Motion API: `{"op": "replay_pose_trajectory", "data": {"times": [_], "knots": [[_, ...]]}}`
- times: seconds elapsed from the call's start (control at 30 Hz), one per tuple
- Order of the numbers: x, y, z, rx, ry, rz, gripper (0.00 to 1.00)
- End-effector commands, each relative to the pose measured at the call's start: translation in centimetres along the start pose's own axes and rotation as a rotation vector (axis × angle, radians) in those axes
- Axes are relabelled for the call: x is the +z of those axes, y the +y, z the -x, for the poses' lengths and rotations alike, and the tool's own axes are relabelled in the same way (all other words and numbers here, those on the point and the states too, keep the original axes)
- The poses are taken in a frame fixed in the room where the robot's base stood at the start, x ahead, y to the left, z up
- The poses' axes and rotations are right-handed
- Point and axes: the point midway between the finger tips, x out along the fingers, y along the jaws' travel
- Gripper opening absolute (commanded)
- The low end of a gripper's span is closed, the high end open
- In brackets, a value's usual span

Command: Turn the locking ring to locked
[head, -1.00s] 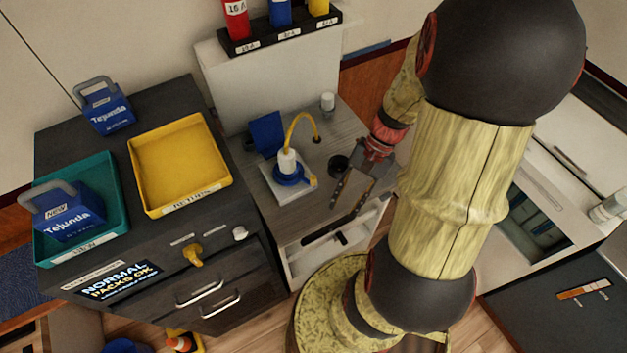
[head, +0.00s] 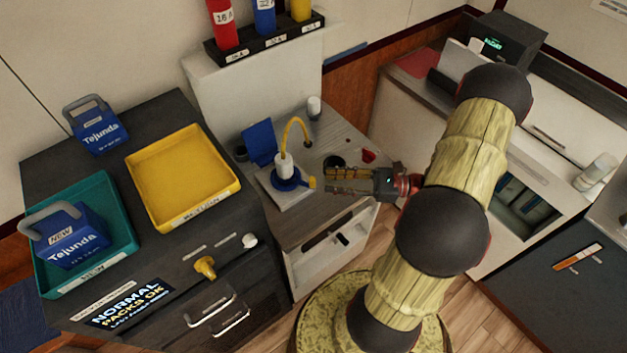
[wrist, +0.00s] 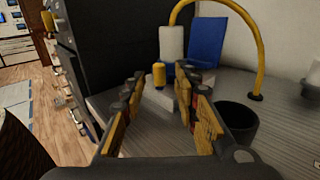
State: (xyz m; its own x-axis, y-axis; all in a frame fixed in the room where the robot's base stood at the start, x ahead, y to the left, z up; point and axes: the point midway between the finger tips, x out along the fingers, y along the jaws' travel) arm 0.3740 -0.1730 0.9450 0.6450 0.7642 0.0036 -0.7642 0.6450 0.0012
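The locking ring (head: 289,185) is blue and sits around the foot of a white plug (head: 284,165) on a pale base plate (head: 284,199). Its yellow tab (head: 312,182) sticks out to the right in the head view. A yellow cable arches from the plug's top to the counter. My gripper (head: 328,181) is open and empty, just right of the tab, its fingers pointing at it. In the wrist view the yellow tab (wrist: 159,74) shows between and beyond the fingertips, seemingly apart from them. The ring is mostly hidden there.
A blue upright panel (head: 258,142) stands behind the plug. A black cup (wrist: 238,122) is close beside my right finger in the wrist view. A small red object (head: 368,155) and a white bottle (head: 314,107) stand on the counter. A yellow tray (head: 183,176) lies at left.

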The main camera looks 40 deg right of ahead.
Motion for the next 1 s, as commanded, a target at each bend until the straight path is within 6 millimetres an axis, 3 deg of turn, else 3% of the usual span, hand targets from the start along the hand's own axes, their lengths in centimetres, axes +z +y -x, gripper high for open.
{"op": "replay_pose_trajectory", "data": {"times": [0.2,0.4,0.8,1.0], "knots": [[-0.2,0.2,-3.6,0.005,0.002,0.000,0.30],[-0.1,0.1,-5.8,0.004,0.003,0.001,0.30],[-0.1,0.1,-6.4,0.002,0.003,0.001,0.30],[-0.1,0.1,-6.4,0.002,0.003,0.001,0.18]]}}
